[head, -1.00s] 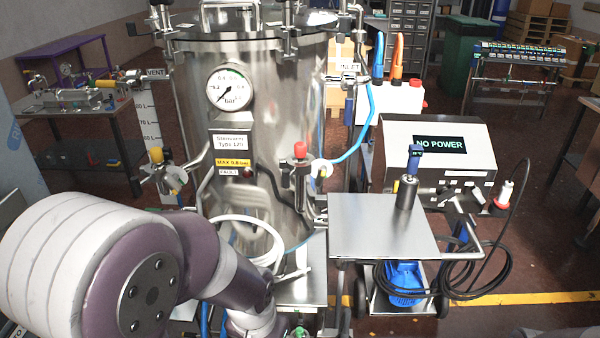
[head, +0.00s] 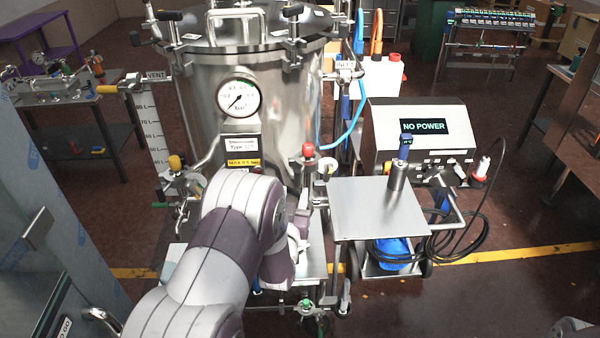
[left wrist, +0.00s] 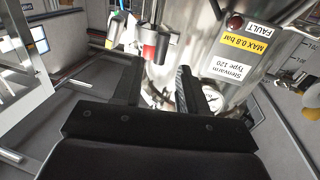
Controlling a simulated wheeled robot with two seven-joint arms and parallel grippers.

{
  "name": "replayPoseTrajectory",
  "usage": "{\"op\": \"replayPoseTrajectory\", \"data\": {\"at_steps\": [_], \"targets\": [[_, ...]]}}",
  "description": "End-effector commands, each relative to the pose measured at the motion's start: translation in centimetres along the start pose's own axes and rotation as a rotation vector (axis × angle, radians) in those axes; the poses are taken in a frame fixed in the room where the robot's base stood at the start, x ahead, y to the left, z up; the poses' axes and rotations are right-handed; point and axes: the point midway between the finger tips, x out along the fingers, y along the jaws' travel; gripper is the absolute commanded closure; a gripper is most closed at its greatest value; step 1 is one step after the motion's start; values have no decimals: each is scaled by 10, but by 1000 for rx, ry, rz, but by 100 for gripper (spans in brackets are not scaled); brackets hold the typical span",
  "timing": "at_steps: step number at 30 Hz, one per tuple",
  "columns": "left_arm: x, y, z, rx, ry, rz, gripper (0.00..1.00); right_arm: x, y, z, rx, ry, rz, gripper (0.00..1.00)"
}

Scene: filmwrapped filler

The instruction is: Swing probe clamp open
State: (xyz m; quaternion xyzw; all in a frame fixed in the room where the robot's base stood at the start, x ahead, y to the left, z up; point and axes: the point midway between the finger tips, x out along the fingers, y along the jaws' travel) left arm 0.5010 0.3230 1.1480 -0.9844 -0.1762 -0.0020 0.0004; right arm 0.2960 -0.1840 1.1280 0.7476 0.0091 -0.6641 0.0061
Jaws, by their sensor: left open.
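A steel vessel (head: 290,100) fills the middle of the head view, with several clamps around its lid. I cannot tell for certain which fitting is the probe clamp. A red-capped fitting (head: 307,150) with a white round part (head: 322,166) beside it is on the vessel's lower right front. My left arm reaches up to that area and mostly hides its gripper in the head view. In the left wrist view my left gripper (left wrist: 156,80) is open and empty. Its fingers point toward the vessel wall and the red-capped fitting (left wrist: 150,50). My right gripper is out of view.
A small steel table (head: 375,208) stands right of the vessel, bearing a metal cylinder (head: 397,182) with a blue top. Behind it is a box reading NO POWER (head: 422,132), with black cables (head: 455,240). A steel cabinet (head: 50,240) is at left.

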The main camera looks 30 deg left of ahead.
Motion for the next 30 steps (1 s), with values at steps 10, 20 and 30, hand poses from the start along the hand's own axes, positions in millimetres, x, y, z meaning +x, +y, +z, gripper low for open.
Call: {"op": "replayPoseTrajectory", "data": {"at_steps": [10, 20, 30], "targets": [[69, 0, -1, 0, -3, 0, 58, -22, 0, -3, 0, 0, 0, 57], [78, 0, 1, 1, -4, 0, 58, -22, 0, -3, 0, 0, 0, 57], [78, 0, 1, 1, -4, 1, 100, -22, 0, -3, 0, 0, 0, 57]]}}
